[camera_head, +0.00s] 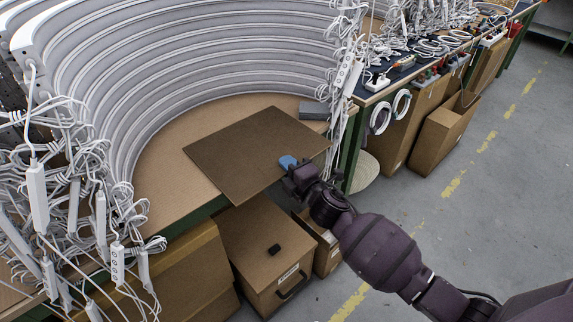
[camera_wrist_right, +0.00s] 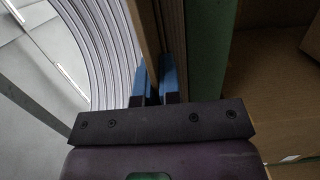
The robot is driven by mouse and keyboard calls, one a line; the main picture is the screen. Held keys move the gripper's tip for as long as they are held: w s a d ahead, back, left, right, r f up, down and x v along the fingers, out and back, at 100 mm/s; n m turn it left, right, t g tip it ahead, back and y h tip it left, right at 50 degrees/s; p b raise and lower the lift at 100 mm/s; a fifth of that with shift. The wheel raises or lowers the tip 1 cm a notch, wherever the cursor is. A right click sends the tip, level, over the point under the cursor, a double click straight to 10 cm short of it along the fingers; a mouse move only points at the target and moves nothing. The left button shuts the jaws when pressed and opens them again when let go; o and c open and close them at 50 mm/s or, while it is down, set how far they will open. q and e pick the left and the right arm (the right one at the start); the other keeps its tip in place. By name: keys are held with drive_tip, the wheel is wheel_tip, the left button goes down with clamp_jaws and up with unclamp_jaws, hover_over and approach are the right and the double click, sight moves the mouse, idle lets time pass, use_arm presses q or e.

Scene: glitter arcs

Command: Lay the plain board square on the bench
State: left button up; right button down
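The plain board (camera_head: 245,150) is a flat brown square above the curved bench (camera_head: 165,190). It is turned at an angle to the bench's front edge, and its near corner sticks out past that edge. My right gripper (camera_head: 290,163) is at the board's right-hand edge, with a blue fingertip on top. In the right wrist view the two blue fingers (camera_wrist_right: 155,85) stand on either side of the board's thin edge (camera_wrist_right: 146,35). I cannot tell whether the board touches the bench top. My left gripper is not in view.
Stacked white curved arcs (camera_head: 200,50) stand behind the board. A grey block (camera_head: 314,110) lies near its far corner. Tangled white cables and power strips (camera_head: 40,195) hang at left. A cardboard box (camera_head: 262,245) with a black item stands below. Floor at right is clear.

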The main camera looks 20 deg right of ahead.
drive_tip(key=shift+f, duration=0.1)
drive_tip(key=c, duration=1.4)
unclamp_jaws()
drive_tip(key=shift+o, duration=0.4)
drive_tip(key=shift+s+r, duration=0.1)
drive_tip(key=shift+r, duration=0.15)
drive_tip(key=p+v, duration=0.1)
drive_tip(key=v, duration=1)
drive_tip(key=shift+s, duration=0.4)
drive_tip(key=s+d+f+m+g+h, duration=0.1)
drive_tip(key=s+f+m+g, duration=0.2)
drive_tip(key=s+f+m, duration=0.3)
drive_tip(key=s+d+f+m+g+h, duration=0.2)
drive_tip(key=s+f+m+g, duration=0.2)
drive_tip(key=s+m, duration=0.9)
drive_tip(key=shift+s+f+h, duration=0.3)
drive_tip(key=shift+s+f, duration=0.9)
drive_tip(key=shift+s, duration=2.7)
